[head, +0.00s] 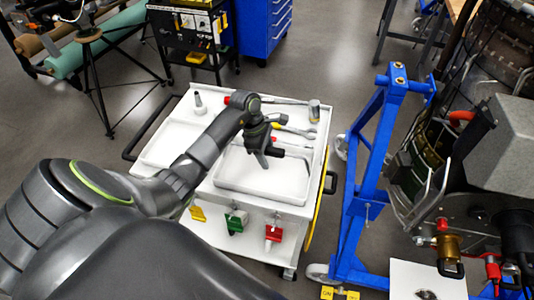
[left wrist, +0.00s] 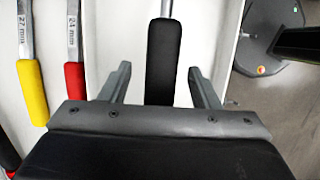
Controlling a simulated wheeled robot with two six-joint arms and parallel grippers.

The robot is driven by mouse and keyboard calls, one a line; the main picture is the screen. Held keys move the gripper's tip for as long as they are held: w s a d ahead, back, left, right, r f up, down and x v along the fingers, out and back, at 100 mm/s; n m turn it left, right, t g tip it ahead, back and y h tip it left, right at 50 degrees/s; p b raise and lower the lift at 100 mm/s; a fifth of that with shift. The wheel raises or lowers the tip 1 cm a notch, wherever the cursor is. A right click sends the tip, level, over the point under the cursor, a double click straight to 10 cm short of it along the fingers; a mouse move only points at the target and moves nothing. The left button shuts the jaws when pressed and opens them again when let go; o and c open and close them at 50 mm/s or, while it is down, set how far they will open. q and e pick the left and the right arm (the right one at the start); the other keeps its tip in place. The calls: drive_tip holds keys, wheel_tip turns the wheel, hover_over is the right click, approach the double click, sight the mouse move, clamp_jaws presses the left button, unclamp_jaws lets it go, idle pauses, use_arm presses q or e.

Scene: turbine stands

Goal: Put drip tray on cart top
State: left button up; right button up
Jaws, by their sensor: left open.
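The white cart top (head: 165,136) lies in front of me, with recessed white sections and tools at its back and right. My left gripper (head: 268,156) is over its right section, open, pointing down. In the left wrist view my two fingers (left wrist: 161,84) stand apart, with the black handle of a tool (left wrist: 163,52) showing between them; I cannot tell whether they touch it. A white flat piece with dark spots (head: 425,280) lies low at the bottom right of the head view; it may be the drip tray, but I cannot tell surely. My right gripper is out of view.
A yellow handle (left wrist: 32,90) and a red handle (left wrist: 74,92) lie left of my fingers. A blue stand (head: 363,180) is close right of the cart, with machinery (head: 475,160) beyond. A blue cabinet (head: 263,28) stands behind. Grey floor is open at the back.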

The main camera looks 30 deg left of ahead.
use_arm(q)
drive_tip(key=shift+p+v, duration=1.35)
drive_tip(key=shift+v, duration=1.95)
